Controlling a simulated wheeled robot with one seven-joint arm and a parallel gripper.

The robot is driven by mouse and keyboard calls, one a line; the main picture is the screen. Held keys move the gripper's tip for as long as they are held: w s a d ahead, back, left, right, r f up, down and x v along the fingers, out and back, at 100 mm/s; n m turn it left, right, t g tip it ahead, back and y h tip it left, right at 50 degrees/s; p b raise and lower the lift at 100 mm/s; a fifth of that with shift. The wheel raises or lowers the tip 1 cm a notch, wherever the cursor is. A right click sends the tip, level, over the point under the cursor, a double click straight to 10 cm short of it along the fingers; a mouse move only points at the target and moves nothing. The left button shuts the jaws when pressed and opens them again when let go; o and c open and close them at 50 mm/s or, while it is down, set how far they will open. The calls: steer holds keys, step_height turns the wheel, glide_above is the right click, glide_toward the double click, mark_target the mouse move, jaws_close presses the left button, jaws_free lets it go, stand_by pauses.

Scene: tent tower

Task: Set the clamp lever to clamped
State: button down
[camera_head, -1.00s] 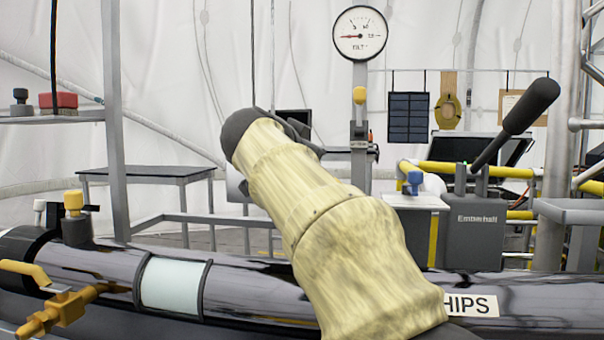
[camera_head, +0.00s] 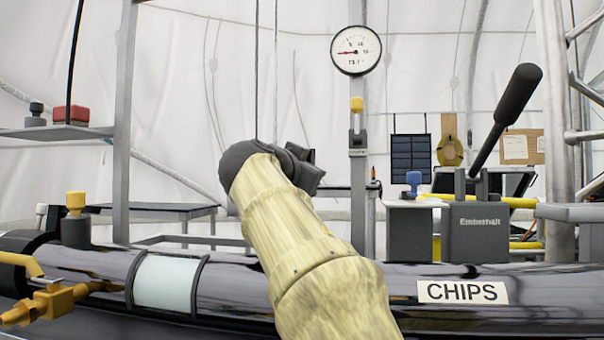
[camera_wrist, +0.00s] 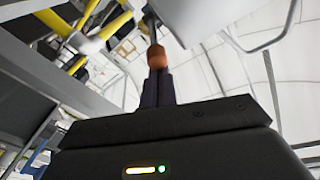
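A lever with a thick black grip (camera_head: 517,93) leans up and to the right from a grey box (camera_head: 478,228) marked "Emberhalt". No lever carries a readable clamp label. A grey post under the gauge bears a yellow knob (camera_head: 357,104). My gripper (camera_head: 300,167) is in the middle of the head view, pointing away and left of the post and the box. In the wrist view its dark fingers (camera_wrist: 157,85) lie close together. A brown cylinder (camera_wrist: 157,57) shows at or beyond their tips; I cannot tell whether they touch it.
A dark glossy tube marked "CHIPS" (camera_head: 462,292) crosses the front. A blue knob (camera_head: 413,182) stands left of the box. A round gauge (camera_head: 355,52) tops the post. Yellow valve handles (camera_head: 45,303) sit at the lower left; a metal frame (camera_head: 552,120) stands at the right.

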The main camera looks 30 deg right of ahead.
steer(key=shift+w+f, duration=0.1)
step_height(320, 180, up, 4)
steer(key=d+p, duration=0.2)
steer(key=p, duration=0.2)
steer(key=b+v, duration=0.2)
steer(key=v, duration=0.8)
steer(key=shift+s, duration=0.25)
